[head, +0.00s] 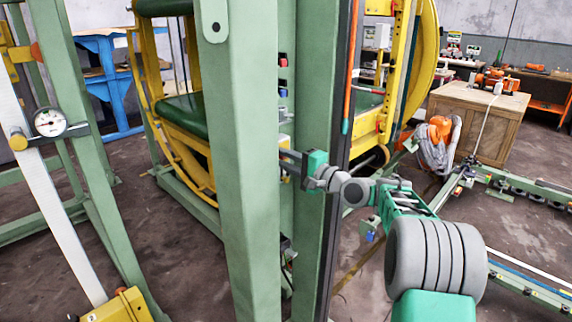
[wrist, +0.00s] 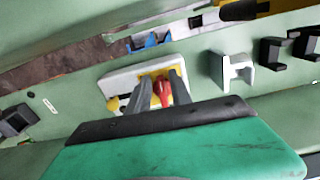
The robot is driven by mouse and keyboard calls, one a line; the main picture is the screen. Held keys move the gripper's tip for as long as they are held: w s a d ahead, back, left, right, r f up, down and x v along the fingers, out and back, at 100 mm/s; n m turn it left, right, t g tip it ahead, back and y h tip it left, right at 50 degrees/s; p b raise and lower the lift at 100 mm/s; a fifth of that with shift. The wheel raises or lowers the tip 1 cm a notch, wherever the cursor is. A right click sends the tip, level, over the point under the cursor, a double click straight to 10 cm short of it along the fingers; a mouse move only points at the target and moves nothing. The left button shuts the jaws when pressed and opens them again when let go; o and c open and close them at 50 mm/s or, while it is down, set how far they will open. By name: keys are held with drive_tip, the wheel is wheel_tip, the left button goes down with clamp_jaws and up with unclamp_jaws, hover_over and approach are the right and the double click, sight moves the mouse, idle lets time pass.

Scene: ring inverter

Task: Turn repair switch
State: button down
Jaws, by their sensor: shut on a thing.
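The repair switch is a red knob (wrist: 164,92) on a yellow plate, set in a white box (wrist: 118,84) on a green panel. It shows in the wrist view; in the head view the green post hides it. My gripper (wrist: 160,92) has its two grey fingers on either side of the red knob and is shut on it. In the head view my gripper (head: 287,163) reaches left behind the edge of the front green post, so its fingertips are partly hidden.
The tall green post (head: 240,150) stands close in front of my gripper. A white bracket (wrist: 233,70) and black brackets (wrist: 270,52) stick out of the panel to the right. The yellow ring frame (head: 425,60) stands behind. A wooden crate (head: 475,120) is at the back right.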

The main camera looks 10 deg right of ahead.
drive_tip(key=shift+n, duration=0.3)
drive_tip(key=c, duration=1.5)
unclamp_jaws()
drive_tip(key=shift+d+f, duration=0.1)
drive_tip(key=v, duration=0.7)
drive_tip(key=shift+s+d+b, duration=0.2)
drive_tip(key=shift+s+b, duration=0.1)
drive_tip(key=shift+b, duration=0.1)
